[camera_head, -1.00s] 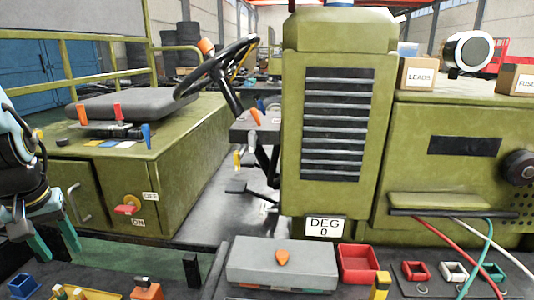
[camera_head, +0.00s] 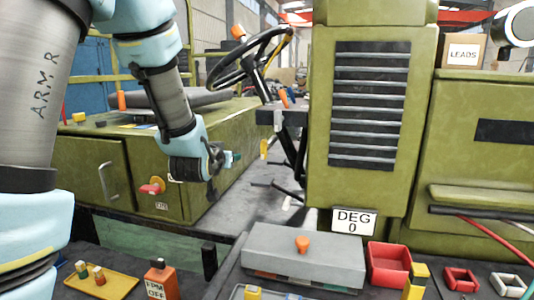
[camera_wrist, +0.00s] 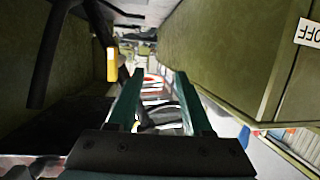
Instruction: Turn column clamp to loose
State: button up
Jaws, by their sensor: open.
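The steering column carries a black steering wheel (camera_head: 248,62) at the back centre. Below the wheel are a dark bracket (camera_head: 283,117), an orange-tipped lever (camera_head: 284,97) and a yellow-tipped lever (camera_head: 264,148). Which of them is the column clamp, I cannot tell. My gripper (camera_head: 232,158) is left of the bracket and the yellow-tipped lever, apart from both. In the wrist view its two green fingers (camera_wrist: 158,100) are spread with nothing between them. The yellow tip (camera_wrist: 112,64) shows there beyond and left of the fingers, on a dark part.
The green seat box (camera_head: 200,165), with a red knob (camera_head: 152,187), lies behind my arm. The green grille housing (camera_head: 370,130) stands right of the column, with a "DEG 0" sign (camera_head: 353,222) below. A grey box (camera_head: 305,256) and red tray (camera_head: 388,264) are in front.

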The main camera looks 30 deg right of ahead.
aim_at(263, 142)
jog(key=d+h, duration=0.1)
jog(key=d, duration=0.1)
jog(key=s+d+r+m+h, duration=0.1)
jog(key=d, duration=0.2)
jog(key=s+d+r+t+h+b, duration=0.1)
jog(key=d, duration=0.2)
jog(key=shift+r+m+h, duration=0.15)
jog(key=shift+m+h, duration=0.15)
jog(key=p+x, duration=0.2)
jog(key=x, duration=0.7)
jog(key=shift+w+d+p, duration=0.15)
jog(key=shift+w+p, duration=0.1)
jog(key=shift+p, duration=0.05)
jog(key=shift+c, duration=0.2)
grip_shut()
